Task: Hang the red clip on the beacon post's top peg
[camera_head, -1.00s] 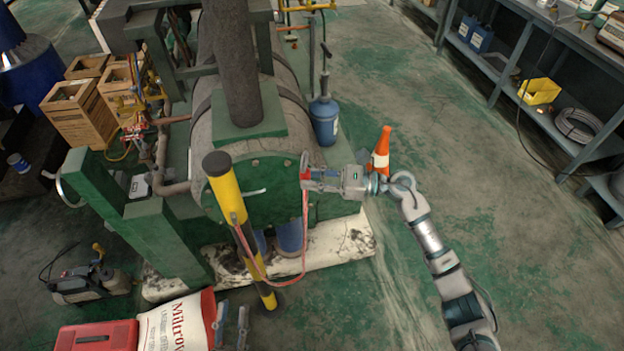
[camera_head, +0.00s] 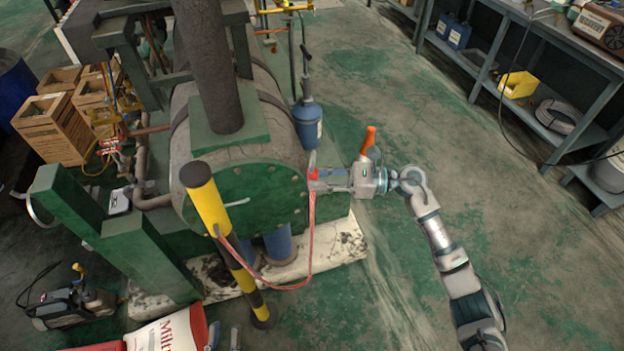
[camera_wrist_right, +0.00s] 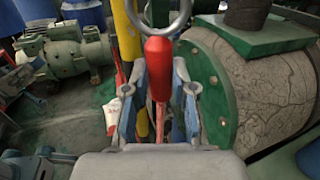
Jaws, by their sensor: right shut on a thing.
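The red clip (camera_wrist_right: 158,55) is held between the fingers of my right gripper (camera_wrist_right: 160,105), with a metal ring at its top. In the head view my right gripper (camera_head: 316,180) holds it in front of the tank's right edge, apart from the post. A red strap hangs from the clip and loops towards the post. The beacon post (camera_head: 208,205), yellow with black bands, stands left of that gripper. A pale peg-like bar (camera_head: 237,203) sticks out to its right near the top. My left gripper (camera_head: 223,338) is at the bottom edge, its fingers apart and empty.
A large tank with a green end (camera_head: 262,197) stands behind the post. A shelf (camera_head: 540,80) is at the right. A white sack (camera_head: 170,333) lies at the bottom left.

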